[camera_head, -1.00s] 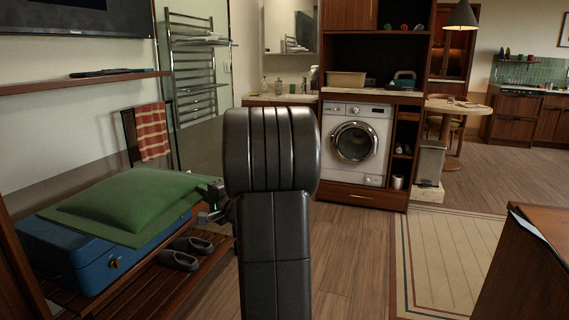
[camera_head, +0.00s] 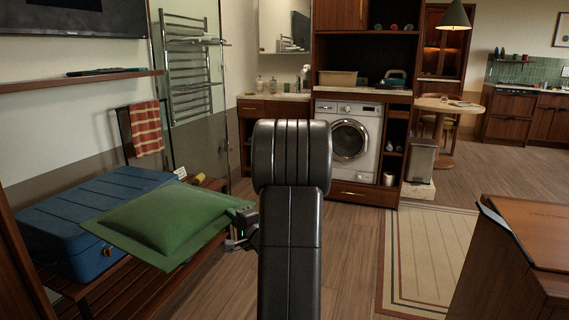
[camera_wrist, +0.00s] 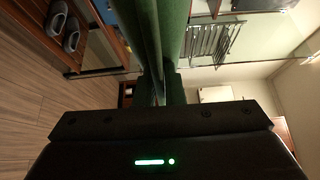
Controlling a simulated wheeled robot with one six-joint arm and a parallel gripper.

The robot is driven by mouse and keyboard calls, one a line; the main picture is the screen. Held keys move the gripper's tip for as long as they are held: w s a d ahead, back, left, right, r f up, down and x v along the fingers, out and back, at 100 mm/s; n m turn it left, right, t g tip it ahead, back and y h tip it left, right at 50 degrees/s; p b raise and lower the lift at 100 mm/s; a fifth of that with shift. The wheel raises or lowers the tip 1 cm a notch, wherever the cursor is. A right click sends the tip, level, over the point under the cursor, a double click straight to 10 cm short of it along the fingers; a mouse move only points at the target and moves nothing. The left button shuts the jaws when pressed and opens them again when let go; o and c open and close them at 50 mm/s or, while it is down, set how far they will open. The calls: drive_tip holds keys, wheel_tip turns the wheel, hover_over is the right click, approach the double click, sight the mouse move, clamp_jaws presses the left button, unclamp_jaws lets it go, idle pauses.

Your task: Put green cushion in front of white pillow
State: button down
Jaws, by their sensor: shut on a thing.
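The green cushion (camera_head: 165,222) is held up in the air in the head view, roughly flat, in front of a blue suitcase. My gripper (camera_head: 243,222) is shut on the cushion's right edge. In the wrist view the cushion (camera_wrist: 172,30) runs edge-on up from my gripper (camera_wrist: 160,92). My arm hides part of the middle of the head view. No white pillow shows in any view.
The blue suitcase (camera_head: 75,230) lies on a slatted wooden bench (camera_head: 135,292). Grey slippers (camera_wrist: 70,35) show in the wrist view. A wooden cabinet (camera_head: 520,250) stands at the right. The floor with a striped rug (camera_head: 430,260) is open between.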

drive_tip(key=s+d+f+m+t+h, duration=0.35)
drive_tip(key=d+f+h, duration=0.25)
drive_tip(key=d+f, duration=0.75)
wheel_tip(320, 180, up, 31)
drive_tip(key=d+p, duration=0.1)
drive_tip(key=p, duration=2.8)
drive_tip(key=shift+w+d+m, duration=0.25)
drive_tip(key=shift+m, duration=0.1)
drive_tip(key=shift+d+f, duration=0.1)
